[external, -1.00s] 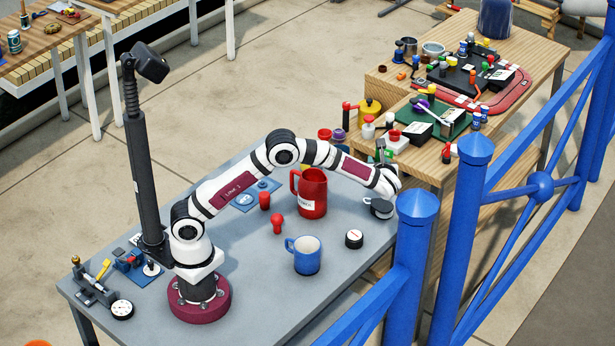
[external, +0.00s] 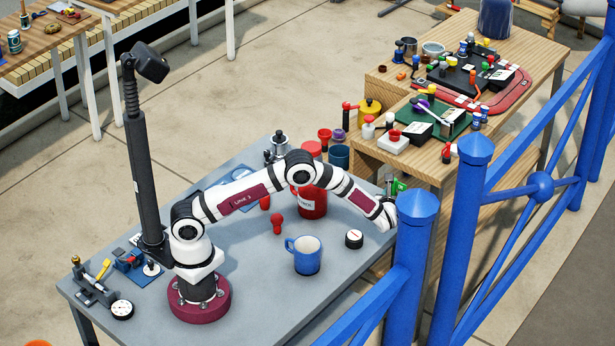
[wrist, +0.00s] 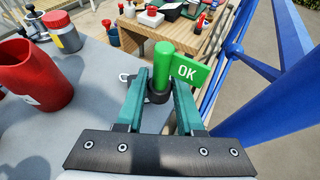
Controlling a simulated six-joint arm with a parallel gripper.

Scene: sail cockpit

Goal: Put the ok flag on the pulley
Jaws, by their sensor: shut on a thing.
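The ok flag (wrist: 187,72) is a green flag with white OK lettering on a thick green rounded handle (wrist: 163,62). My gripper (wrist: 157,98) is shut on it, with one teal finger on each side. It holds the flag upright, low over the far right end of the grey table. In the external view green shows just above my gripper (external: 388,218), partly behind a blue fence post. A dark collar shows below the handle in the wrist view; I cannot tell whether it touches the pulley. The pulley, dark with a white part, is mostly hidden at my gripper.
A red mug (external: 312,203), a blue mug (external: 305,256) and a small black-and-white dial (external: 354,238) stand on the grey table. A blue fence post (external: 413,250) is close to my gripper. A cluttered wooden table (external: 440,150) lies behind.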

